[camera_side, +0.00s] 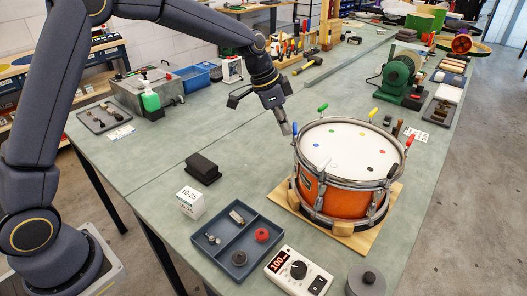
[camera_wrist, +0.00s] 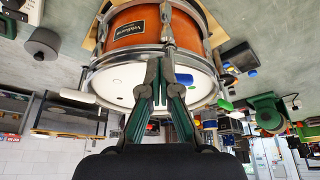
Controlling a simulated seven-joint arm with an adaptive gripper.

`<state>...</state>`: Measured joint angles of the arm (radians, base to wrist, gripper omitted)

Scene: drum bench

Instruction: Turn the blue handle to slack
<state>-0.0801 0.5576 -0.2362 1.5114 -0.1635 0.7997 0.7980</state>
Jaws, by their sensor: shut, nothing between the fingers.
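The drum (camera_side: 340,190) has an orange shell and a white head with coloured dots. The blue handle (camera_side: 295,128) stands at its upper left rim in the side view. A blue grip (camera_wrist: 252,72), apparently the same handle, shows right of my fingers in the wrist view. My gripper (camera_side: 287,130) is shut and empty, pointing down, and looks close beside the blue handle in the side view.
The drum rests on a wooden board (camera_side: 357,238). A grey tray (camera_side: 238,237), a display box (camera_side: 298,271) and a black block (camera_side: 203,168) lie nearby.

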